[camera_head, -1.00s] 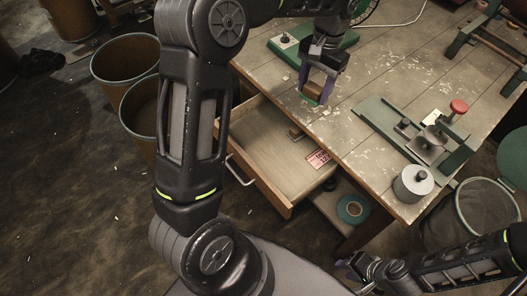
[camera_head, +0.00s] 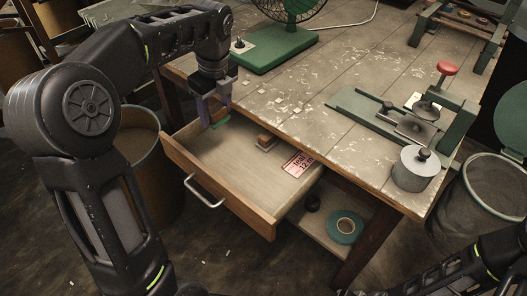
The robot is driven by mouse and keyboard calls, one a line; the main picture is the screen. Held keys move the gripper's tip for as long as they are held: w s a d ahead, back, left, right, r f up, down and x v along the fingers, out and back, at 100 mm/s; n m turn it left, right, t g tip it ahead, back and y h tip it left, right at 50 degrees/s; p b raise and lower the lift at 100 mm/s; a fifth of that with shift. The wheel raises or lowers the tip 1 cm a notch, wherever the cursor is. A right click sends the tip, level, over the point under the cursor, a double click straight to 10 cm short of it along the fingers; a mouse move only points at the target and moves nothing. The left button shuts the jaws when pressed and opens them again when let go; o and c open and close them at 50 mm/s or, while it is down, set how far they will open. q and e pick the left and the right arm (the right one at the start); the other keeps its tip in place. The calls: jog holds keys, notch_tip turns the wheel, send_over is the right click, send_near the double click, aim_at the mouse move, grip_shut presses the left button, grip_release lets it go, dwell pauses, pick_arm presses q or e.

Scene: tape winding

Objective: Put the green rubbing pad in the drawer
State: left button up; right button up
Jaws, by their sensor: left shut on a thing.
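The drawer (camera_head: 239,203) is pulled open at the front of the workbench, with its metal handle facing the lower left. My left gripper (camera_head: 214,122) is over the back left part of the open drawer. It is shut on the green rubbing pad (camera_head: 221,121), which shows as a small green edge between and below the fingers. Whether the pad touches the drawer floor I cannot tell. My right arm comes in at the bottom right. Its gripper is at the bottom edge and barely shows, so its jaws cannot be read.
Inside the drawer are a small wooden block (camera_head: 266,142) and a red-and-white label card (camera_head: 297,164). A teal tape roll (camera_head: 345,227) lies on the shelf below. On the bench are a green fan (camera_head: 266,47), a clamp fixture (camera_head: 410,122) and a grey cylinder (camera_head: 415,168).

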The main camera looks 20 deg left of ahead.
dwell(0.3)
pick_arm(q)
jog(key=b, duration=0.1)
send_over(220, 147)
jog(key=shift+d+f, duration=0.15)
jog(key=shift+f, duration=2.35)
jog(key=shift+f, duration=0.1)
jog(key=shift+f+b, duration=0.75)
jog(key=shift+f, duration=1.65)
jog(key=shift+f, duration=0.15)
jog(key=o, duration=1.4)
jog(key=r+p, duration=0.1)
jog(key=r, duration=0.3)
jog(key=d+r, duration=0.1)
jog(key=r, duration=0.3)
jog(key=r+p, duration=0.1)
jog(key=r, duration=0.3)
jog(key=shift+s+d+r+p, duration=0.15)
jog(key=shift+s+d+p, duration=0.05)
jog(key=shift+s+p, duration=0.15)
